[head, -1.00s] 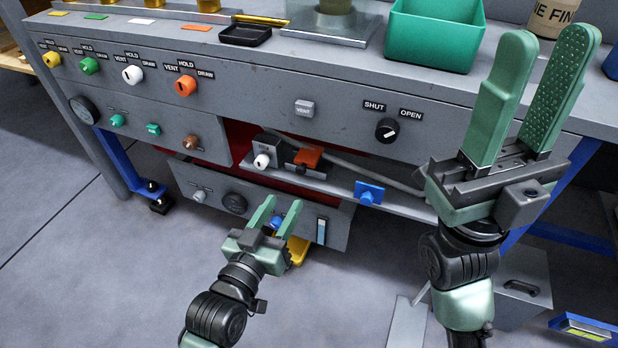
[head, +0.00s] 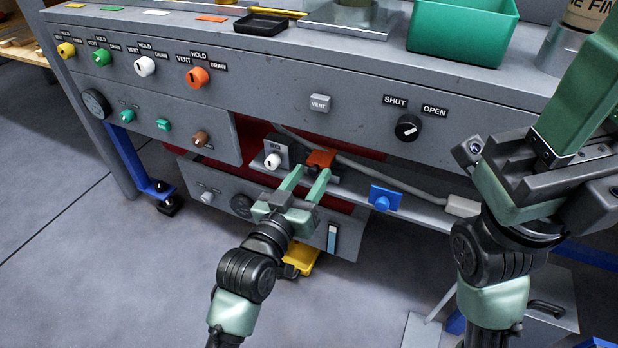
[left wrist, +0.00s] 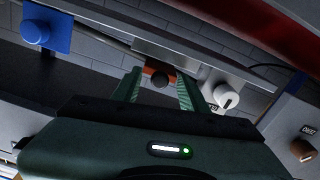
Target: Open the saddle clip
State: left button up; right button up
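An orange-red piece with a dark round knob (head: 320,159), which looks like the saddle clip, sits on the grey shelf under the bench front. My left gripper (head: 307,172) is open, its green fingers pointing at this piece. In the left wrist view the dark knob (left wrist: 160,80) shows between the two fingers, with the orange part (left wrist: 157,67) behind it. Whether the fingers touch the knob I cannot tell.
A white knob on a grey block (head: 272,160) is close left of the clip. A blue knobbed block (head: 384,198) is to its right, and a grey hose (head: 400,181) runs behind. A grey panel (head: 220,205) hangs below. A SHUT/OPEN dial (head: 407,127) is on the bench front.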

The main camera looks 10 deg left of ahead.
pick_arm(q)
grip_shut()
dwell(1.3)
